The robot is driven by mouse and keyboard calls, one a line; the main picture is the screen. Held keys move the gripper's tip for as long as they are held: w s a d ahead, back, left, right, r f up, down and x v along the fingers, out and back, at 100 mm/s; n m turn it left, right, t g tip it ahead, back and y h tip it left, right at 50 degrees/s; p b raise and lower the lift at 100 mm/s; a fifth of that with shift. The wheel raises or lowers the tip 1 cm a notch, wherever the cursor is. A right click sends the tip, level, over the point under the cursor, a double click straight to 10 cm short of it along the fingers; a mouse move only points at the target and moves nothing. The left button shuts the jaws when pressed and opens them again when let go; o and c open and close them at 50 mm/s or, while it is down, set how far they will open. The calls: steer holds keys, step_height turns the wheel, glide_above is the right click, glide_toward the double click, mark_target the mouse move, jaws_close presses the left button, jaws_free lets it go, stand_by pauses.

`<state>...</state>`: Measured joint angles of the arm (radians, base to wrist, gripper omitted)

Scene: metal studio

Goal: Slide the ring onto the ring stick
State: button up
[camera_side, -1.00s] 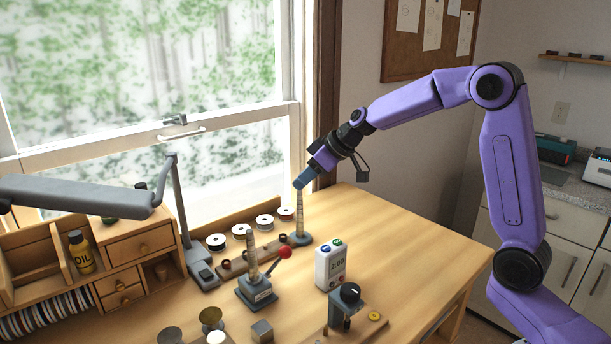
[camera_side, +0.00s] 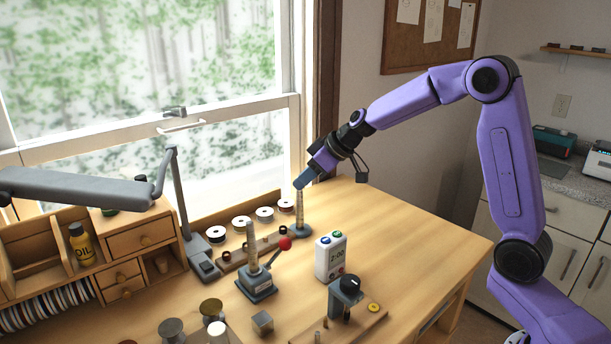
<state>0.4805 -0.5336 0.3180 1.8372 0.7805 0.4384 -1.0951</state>
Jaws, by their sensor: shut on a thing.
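The ring stick (camera_side: 299,211) is a slim tapered post standing upright on a round grey base, near the back of the wooden bench. My gripper (camera_side: 303,181) points down and left, with its blue-grey fingertips right at the top of the stick. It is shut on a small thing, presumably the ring. The ring itself is too small and hidden by the fingers to make out. I cannot tell whether it is around the stick's tip or only above it.
A second tapered post with a red-knobbed lever (camera_side: 256,283) stands in front, left of the stick. A white timer (camera_side: 330,258) stands right of it. Spools (camera_side: 241,223) line the back. The bench's right part (camera_side: 420,235) is clear.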

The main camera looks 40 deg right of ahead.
stand_by(0.3)
steer(key=o, duration=0.9)
steer(key=v, duration=1.7)
steer(key=shift+s+d+r, duration=0.1)
steer(key=shift+d, duration=0.05)
